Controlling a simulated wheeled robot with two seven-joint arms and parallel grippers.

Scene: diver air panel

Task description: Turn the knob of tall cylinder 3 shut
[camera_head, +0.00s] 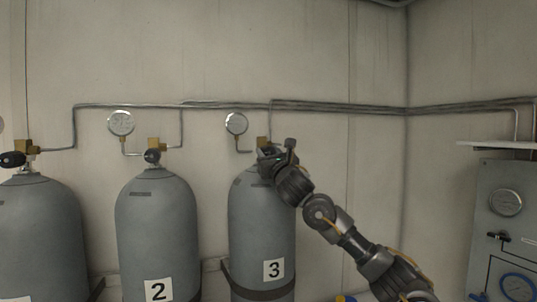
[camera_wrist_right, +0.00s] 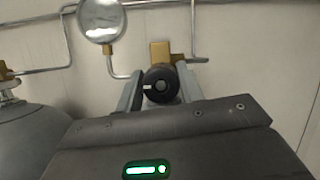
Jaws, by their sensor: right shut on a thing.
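Tall cylinder 3 (camera_head: 262,225) is a grey tank with a white "3" label, strapped against the wall. Its black knob (camera_wrist_right: 160,84) with a white mark sits in front of a brass valve (camera_wrist_right: 160,52). In the head view the brass valve (camera_head: 263,141) shows above the tank, but the knob is hidden behind my gripper. My right gripper (camera_head: 268,155) is at the valve. In the right wrist view its fingers (camera_wrist_right: 160,88) stand on both sides of the knob and are shut on it. My left gripper is not in view.
Tall cylinder 2 (camera_head: 158,235) stands to the left, with another tank (camera_head: 40,235) beyond it. A round gauge (camera_head: 236,123) hangs left of cylinder 3's valve, near my gripper. Pipes (camera_head: 330,106) run along the wall. A grey panel (camera_head: 505,235) with gauges is at the right.

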